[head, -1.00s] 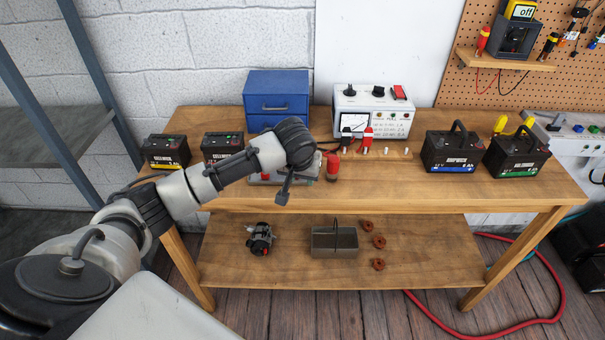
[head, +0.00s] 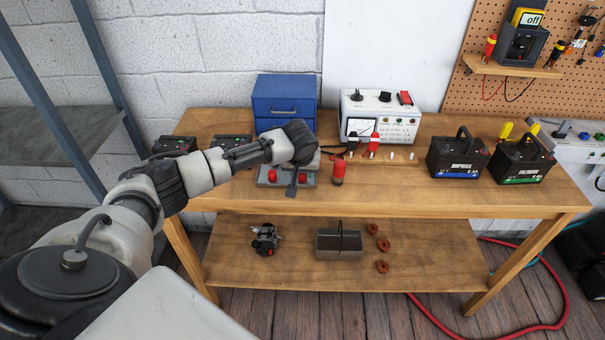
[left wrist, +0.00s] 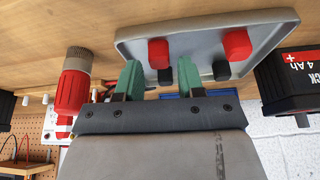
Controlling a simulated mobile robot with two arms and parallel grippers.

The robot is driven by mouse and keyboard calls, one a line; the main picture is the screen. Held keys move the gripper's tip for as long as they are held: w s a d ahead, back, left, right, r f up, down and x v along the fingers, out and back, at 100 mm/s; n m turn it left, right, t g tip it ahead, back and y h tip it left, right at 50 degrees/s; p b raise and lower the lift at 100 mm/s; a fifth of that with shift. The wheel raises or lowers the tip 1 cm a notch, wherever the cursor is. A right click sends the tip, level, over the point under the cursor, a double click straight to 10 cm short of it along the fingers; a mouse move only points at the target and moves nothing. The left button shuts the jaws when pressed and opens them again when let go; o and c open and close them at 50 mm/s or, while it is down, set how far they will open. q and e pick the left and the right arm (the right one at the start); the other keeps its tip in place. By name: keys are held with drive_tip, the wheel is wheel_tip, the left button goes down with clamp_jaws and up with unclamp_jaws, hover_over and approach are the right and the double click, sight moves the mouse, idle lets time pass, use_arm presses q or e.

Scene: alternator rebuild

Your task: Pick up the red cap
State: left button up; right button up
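Red caps sit on a grey tray (head: 265,184) on the workbench. In the left wrist view, one red cap (left wrist: 158,52) shows between and beyond my green fingertips. A second red cap (left wrist: 237,43) lies to its right on the tray (left wrist: 200,25). Black caps (left wrist: 221,71) sit beside the red ones. My left gripper (left wrist: 160,72) is open, its fingers apart with nothing held. In the head view, it (head: 292,187) points down at the tray, partly hiding it. I cannot tell whether a finger touches a cap. My right gripper is not in view.
A red cylinder (head: 338,170) with a greyish end stands close right of the tray. Blue drawers (head: 285,95) and a white tester (head: 380,117) stand behind. Batteries (head: 457,155) stand at both sides. The bench front right of the cylinder is clear.

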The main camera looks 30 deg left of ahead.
use_arm(q)
drive_tip(key=shift+x, duration=1)
drive_tip(key=shift+w, duration=0.15)
drive_tip(key=shift+r, duration=0.1)
drive_tip(key=c, duration=0.5)
drive_tip(key=shift+o, duration=0.2)
drive_tip(key=shift+r, duration=0.55)
wheel_tip(320, 180, up, 3)
drive_tip(key=shift+f+b, duration=0.15)
drive_tip(key=shift+b, duration=0.35)
drive_tip(key=w+d+r+b, duration=0.1)
drive_tip(key=d+r+b, duration=0.1)
drive_tip(key=d+r, duration=0.5)
drive_tip(key=d, duration=0.4)
drive_tip(key=shift+w+d, duration=0.25)
drive_tip(key=shift+w, duration=0.1)
